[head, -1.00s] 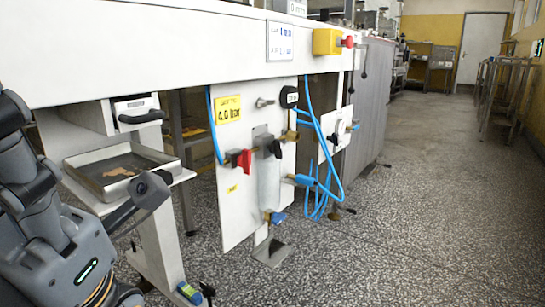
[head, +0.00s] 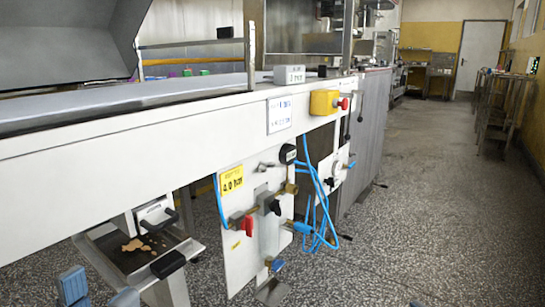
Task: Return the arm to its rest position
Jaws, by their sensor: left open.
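My left gripper (head: 98,293) shows only at the bottom left edge, as two blue-grey fingertips standing apart. It is open, with nothing seen between the tips. The rest of my left arm is below or outside the picture. The fingertips appear just in front of and below the metal tray with brown scraps (head: 122,262) under the machine.
The long white machine frame (head: 150,150) runs from left to back right. A white valve panel (head: 240,262) with a red handle (head: 243,224) and blue hoses (head: 318,215) hangs below it. A yellow switch box (head: 323,102) sits on the frame. The speckled floor (head: 430,220) at right is clear.

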